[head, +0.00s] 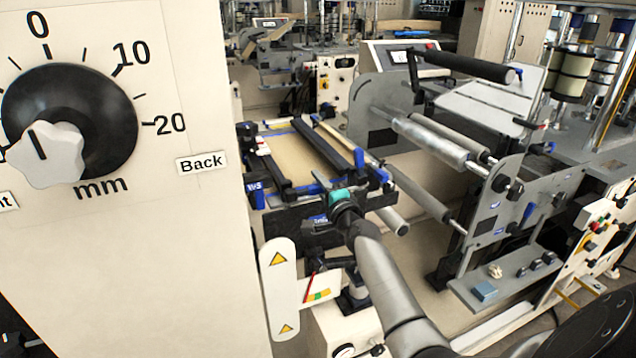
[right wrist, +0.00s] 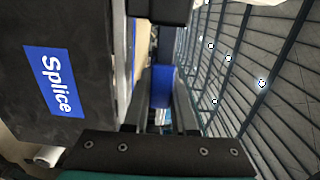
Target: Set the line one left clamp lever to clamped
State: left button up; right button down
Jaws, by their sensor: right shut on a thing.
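In the right wrist view a blue lever handle (right wrist: 162,87) sits between the two fingers of my right gripper (right wrist: 160,105), which is shut on it. A dark block with a blue "Splice" label (right wrist: 54,82) is right beside the fingers. In the head view my right gripper (head: 343,197) reaches the front edge of the splice table (head: 296,160); its fingertips and the held lever are hidden by the hand. Other blue clamp parts show at the table's left front (head: 257,194) and right front (head: 384,178). My left gripper is not in view.
A cream panel with a large "mm" dial (head: 70,125) fills the left. Metal rollers (head: 432,140) and a grey side plate (head: 500,205) stand right of the table.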

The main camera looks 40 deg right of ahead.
jog(key=shift+a+f+m, duration=0.1)
jog(key=shift+f+m, duration=0.2)
jog(key=shift+m, duration=0.1)
jog(key=c, duration=0.7)
grip_release()
jog(key=shift+r, duration=0.1)
jog(key=shift+p+v, duration=0.75)
jog(key=shift+v, duration=6.85)
